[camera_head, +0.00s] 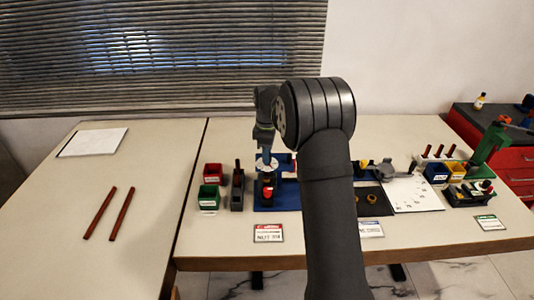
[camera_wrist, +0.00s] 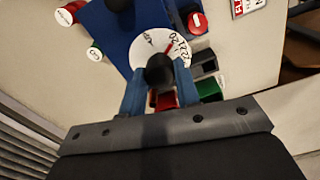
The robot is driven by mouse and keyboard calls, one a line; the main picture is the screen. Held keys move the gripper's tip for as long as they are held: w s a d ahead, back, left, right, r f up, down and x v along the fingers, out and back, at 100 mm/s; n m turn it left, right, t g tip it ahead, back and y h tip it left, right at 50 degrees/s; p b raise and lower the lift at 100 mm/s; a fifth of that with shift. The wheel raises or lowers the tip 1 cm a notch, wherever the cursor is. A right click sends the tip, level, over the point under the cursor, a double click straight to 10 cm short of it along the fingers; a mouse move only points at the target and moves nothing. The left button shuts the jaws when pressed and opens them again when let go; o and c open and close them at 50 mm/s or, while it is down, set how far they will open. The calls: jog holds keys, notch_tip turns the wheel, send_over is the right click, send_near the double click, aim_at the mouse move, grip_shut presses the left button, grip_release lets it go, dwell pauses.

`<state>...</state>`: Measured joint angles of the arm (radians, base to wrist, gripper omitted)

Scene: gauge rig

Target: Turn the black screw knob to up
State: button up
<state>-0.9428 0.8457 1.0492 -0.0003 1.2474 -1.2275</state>
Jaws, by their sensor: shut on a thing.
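The black screw knob (camera_wrist: 160,70) sits in front of a white round dial (camera_wrist: 150,45) in the wrist view. The dial has printed numbers and red marks on its face. My gripper (camera_wrist: 159,77) has its two blue fingers on either side of the knob, shut on it. In the head view my gripper (camera_head: 264,138) reaches down to the dial (camera_head: 267,165) on the blue rig (camera_head: 286,197). The knob is hard to make out there, and my arm hides part of the rig's right side.
A red bin (camera_head: 213,172), a green bin (camera_head: 208,196) and a dark grey holder (camera_head: 237,190) stand left of the rig. Two dark red rods (camera_head: 110,212) lie on the left table. A white board (camera_head: 412,194) and more fixtures lie to the right.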

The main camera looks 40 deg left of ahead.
jog(key=n, duration=0.5)
jog(key=shift+a+r+n, duration=0.1)
jog(key=shift+n, duration=0.2)
jog(key=n, duration=0.5)
jog(key=shift+n, duration=0.4)
jog(key=o, duration=1)
jog(key=shift+c, duration=0.2)
notch_tip(320, 180, up, 17)
jog(key=shift+r, duration=0.2)
jog(key=shift+f, duration=0.15)
